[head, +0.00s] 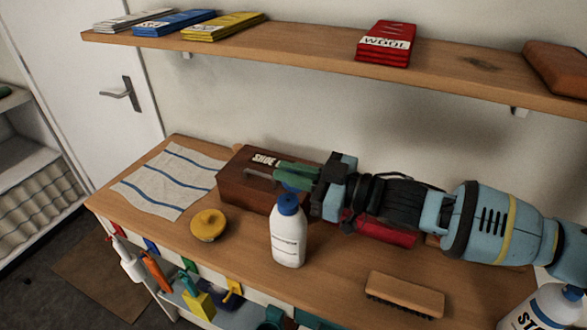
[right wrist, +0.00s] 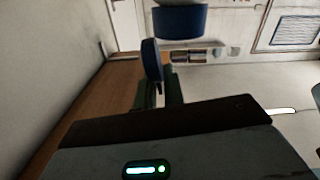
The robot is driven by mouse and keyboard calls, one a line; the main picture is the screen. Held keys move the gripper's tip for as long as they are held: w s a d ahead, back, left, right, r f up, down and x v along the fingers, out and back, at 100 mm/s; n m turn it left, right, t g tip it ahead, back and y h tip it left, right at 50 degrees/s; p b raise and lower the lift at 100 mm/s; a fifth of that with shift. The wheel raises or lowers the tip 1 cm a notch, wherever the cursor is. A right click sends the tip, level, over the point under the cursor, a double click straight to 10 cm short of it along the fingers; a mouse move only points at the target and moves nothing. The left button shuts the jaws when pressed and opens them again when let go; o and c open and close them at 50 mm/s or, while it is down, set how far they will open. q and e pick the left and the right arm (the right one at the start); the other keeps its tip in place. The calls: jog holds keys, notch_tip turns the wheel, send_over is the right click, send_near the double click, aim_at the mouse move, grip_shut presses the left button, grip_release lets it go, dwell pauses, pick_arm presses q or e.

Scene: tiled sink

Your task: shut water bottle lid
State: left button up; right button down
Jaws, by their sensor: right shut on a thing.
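A white water bottle (head: 288,240) with a blue cap (head: 288,204) stands upright on the wooden bench. Its blue lid shows in the right wrist view as a thin disc (right wrist: 151,60), standing steeply tilted and open beside the blue cap (right wrist: 180,19). My right gripper (head: 292,179) reaches in from the right, with its green fingers just above and behind the cap. In the right wrist view the fingers (right wrist: 160,92) are close together at the lid disc and appear shut on it. The exact contact is partly hidden. My left gripper is not in view.
A brown shoe box (head: 238,190) and a red item (head: 385,231) lie behind the bottle. A yellow round tin (head: 208,225) is to its left, a brush (head: 404,293) to its right. A striped cloth (head: 170,180) lies at the left. A shelf (head: 300,58) runs above.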

jog(key=shift+s+a+n+p, duration=0.1)
jog(key=shift+s+n+p, duration=0.2)
jog(key=shift+n, duration=0.45)
jog(key=shift+s+a+n+p, duration=0.1)
jog(key=shift+s+n+p, duration=0.15)
jog(key=shift+n, duration=0.5)
jog(key=shift+f, duration=0.1)
jog(key=c, duration=1.6)
grip_release()
jog(key=shift+c, duration=0.2)
jog(key=v, duration=0.8)
jog(key=shift+a, duration=0.1)
